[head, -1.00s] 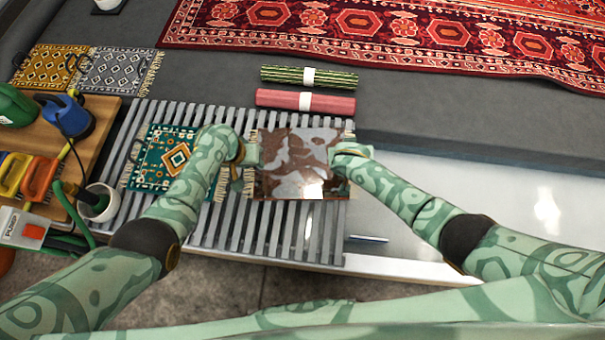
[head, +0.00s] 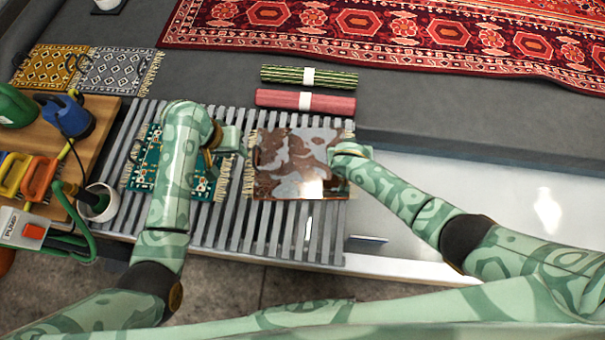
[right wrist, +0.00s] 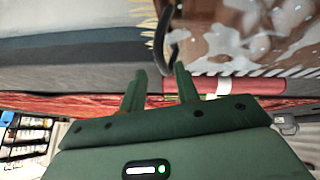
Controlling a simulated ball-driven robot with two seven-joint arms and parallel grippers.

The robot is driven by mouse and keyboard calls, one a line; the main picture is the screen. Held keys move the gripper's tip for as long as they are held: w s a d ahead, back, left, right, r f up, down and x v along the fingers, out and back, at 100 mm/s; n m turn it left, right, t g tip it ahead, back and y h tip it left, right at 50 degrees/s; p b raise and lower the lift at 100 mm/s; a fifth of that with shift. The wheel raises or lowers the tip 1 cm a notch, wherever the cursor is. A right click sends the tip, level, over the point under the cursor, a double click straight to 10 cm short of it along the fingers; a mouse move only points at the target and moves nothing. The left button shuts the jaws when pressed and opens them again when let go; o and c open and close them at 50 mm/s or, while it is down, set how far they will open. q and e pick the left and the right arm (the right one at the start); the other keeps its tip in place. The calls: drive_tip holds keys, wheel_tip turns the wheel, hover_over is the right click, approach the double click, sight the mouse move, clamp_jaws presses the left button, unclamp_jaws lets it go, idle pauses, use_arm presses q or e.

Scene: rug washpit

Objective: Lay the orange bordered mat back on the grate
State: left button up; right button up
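A brown mat with pale, wet-looking patches (head: 290,165) lies flat on the grey slatted grate (head: 225,232), with cream fringe at its left and right ends. I cannot make out an orange border on it. My left gripper (head: 238,142) is just off its left end, apart from it; whether its fingers are open is unclear. My right gripper (head: 347,158) is at its right end. In the right wrist view its two fingers (right wrist: 160,85) stand apart with no mat visible between them. The mat's fringed edge (right wrist: 235,62) and a dark curved loop (right wrist: 172,42) show beyond the fingertips.
A teal patterned mat (head: 143,175) lies on the grate's left, partly behind my left arm. Pink (head: 275,99) and green striped (head: 285,75) rolls lie behind the grate. A wooden shelf (head: 92,132) with tools stands left. The pale basin (head: 480,205) on the right looks clear.

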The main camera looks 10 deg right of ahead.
drive_tip(key=shift+s+a+r, duration=0.15)
drive_tip(key=shift+r, duration=0.05)
use_arm(q)
drive_tip(key=shift+r, duration=0.3)
use_arm(e)
drive_tip(key=v, duration=1.1)
drive_tip(key=shift+r, duration=0.2)
drive_tip(key=shift+s, duration=0.1)
